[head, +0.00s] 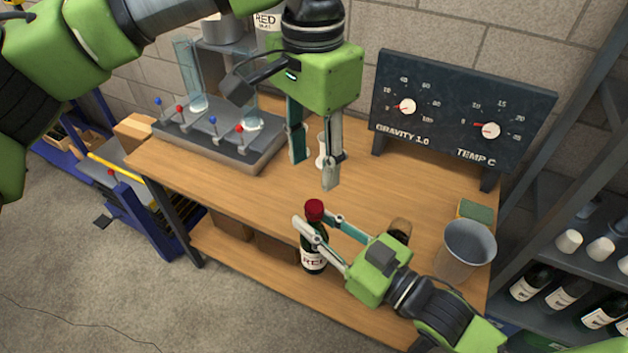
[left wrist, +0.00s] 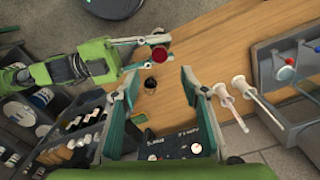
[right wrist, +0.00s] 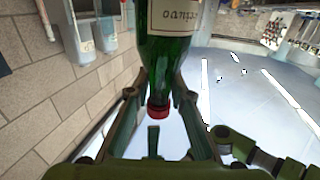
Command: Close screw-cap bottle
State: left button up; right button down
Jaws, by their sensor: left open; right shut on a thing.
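A dark green bottle (head: 314,262) with a white label stands roughly upright at the table's front edge. A red cap (head: 314,208) sits on its top; I cannot tell how tightly. My right gripper (head: 322,224) is shut on the bottle's upper part, just below the cap. The right wrist view shows the bottle (right wrist: 168,55) neck-down in the picture, with the red cap (right wrist: 158,111) between the fingers. My left gripper (head: 313,172) is open and empty above the table, fingers pointing down, a little above and behind the cap. The left wrist view also shows the cap (left wrist: 160,53).
A grey bucket (head: 465,252) and a green sponge (head: 476,211) are at the table's right end. A dark gauge board (head: 450,120) stands at the back. A grey rack with levers (head: 215,140) stands at the left. A shelf of bottles (head: 565,293) is at far right.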

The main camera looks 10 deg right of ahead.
pick_arm(q)
jog(key=shift+r, duration=1.45)
